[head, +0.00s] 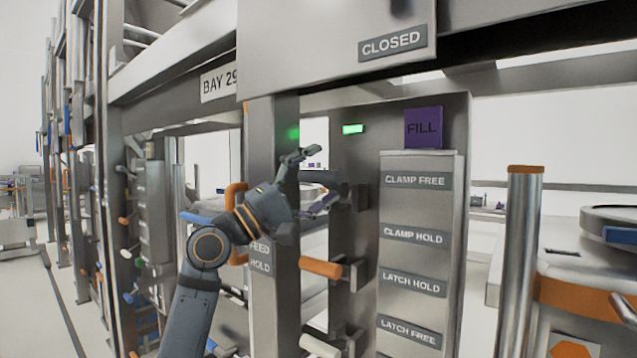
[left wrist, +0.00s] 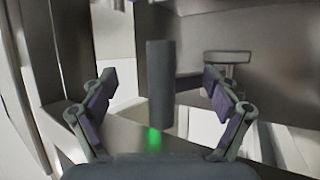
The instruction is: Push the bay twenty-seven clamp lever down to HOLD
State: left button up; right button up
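The dark clamp lever (head: 331,177) sticks out from the grey post, level with the CLAMP FREE label (head: 415,180). The CLAMP HOLD label (head: 414,236) is lower on the same plate. My left gripper (head: 311,181) is open, its fingers above and below the lever's handle in the head view. In the left wrist view, the dark handle (left wrist: 160,85) stands between the two spread fingers (left wrist: 160,95), with gaps on both sides. No bay twenty-seven sign is readable. My right gripper is not in view.
An orange lever (head: 321,267) sits below, by LATCH HOLD, and a pale lever (head: 320,346) by LATCH FREE. A green light (head: 352,129) and a purple FILL tag (head: 423,127) are above. A BAY 29 sign (head: 219,83) hangs left. A metal post (head: 520,260) stands right.

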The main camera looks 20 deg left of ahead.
aim_at(301, 173)
pick_arm(q)
jog(key=shift+s+a+r+b, duration=0.2)
jog(key=shift+s+a+b, duration=0.2)
jog(key=shift+a, duration=0.1)
jog(key=shift+c, duration=0.9)
jog(key=shift+s+a+r+b, duration=0.15)
jog(key=shift+s+a+b, duration=0.25)
jog(key=shift+s+a, duration=0.45)
jog(key=shift+c, duration=0.4)
jog(key=shift+s+a+b, duration=0.15)
jog(key=shift+a+b, duration=0.05)
jog(key=shift+b, duration=0.1)
jog(key=s+a+r+b, duration=0.1)
jog(key=s+a+b, duration=0.3)
jog(key=s+a, duration=0.1)
jog(key=shift+s+r, duration=0.25)
jog(key=shift+s, duration=0.15)
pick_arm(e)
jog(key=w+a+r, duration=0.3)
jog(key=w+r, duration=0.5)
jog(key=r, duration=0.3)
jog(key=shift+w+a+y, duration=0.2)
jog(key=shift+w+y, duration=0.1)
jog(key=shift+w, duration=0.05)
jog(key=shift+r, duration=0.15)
